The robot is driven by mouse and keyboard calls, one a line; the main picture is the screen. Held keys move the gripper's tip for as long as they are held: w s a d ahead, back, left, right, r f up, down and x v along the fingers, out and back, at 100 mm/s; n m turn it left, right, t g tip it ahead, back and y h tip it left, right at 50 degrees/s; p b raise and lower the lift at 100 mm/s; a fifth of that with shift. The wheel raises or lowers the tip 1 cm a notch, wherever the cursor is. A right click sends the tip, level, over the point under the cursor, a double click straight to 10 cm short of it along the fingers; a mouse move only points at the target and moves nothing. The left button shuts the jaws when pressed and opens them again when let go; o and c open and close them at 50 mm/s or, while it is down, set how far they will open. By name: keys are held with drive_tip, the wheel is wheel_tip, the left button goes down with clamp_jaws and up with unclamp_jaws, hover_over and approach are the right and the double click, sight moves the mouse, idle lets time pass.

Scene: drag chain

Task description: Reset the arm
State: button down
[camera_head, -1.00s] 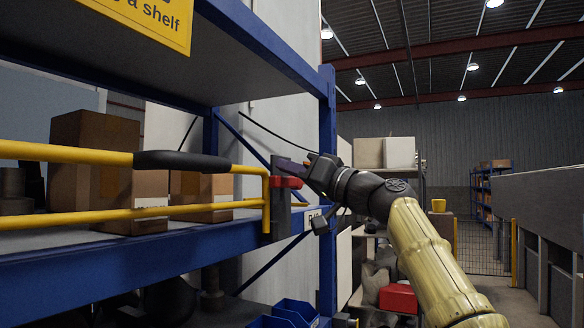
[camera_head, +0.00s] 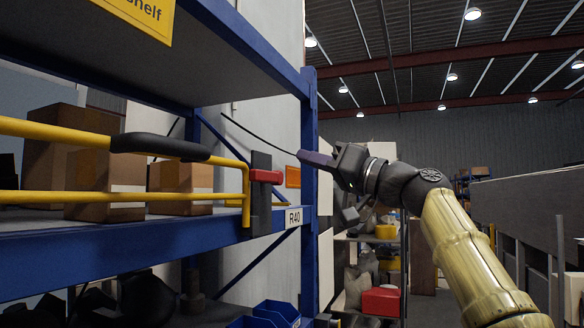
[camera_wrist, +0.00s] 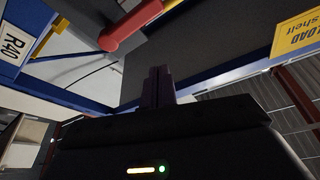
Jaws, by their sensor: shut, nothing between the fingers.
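My gripper (camera_head: 318,160) is at the end of my arm, to the right of the yellow gate's red latch (camera_head: 266,176) in the head view. It points left toward the shelf post and is apart from the latch. Its fingers are together and hold nothing; they also show in the wrist view (camera_wrist: 158,86). The yellow gate (camera_head: 125,197) with a black grip (camera_head: 172,148) lies across the shelf opening. The red latch also shows at the upper left of the wrist view (camera_wrist: 122,27).
A blue shelf (camera_head: 130,238) carries several cardboard boxes (camera_head: 180,182) behind the gate. Its blue post (camera_head: 309,110) stands close to my gripper. Blue bins (camera_head: 278,312) sit below. A red box (camera_head: 381,301) is on a rack behind my arm.

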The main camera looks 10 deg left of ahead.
drive_tip(key=shift+s+d+f, duration=0.25)
drive_tip(key=shift+s+d, duration=0.05)
drive_tip(key=shift+d, duration=0.3)
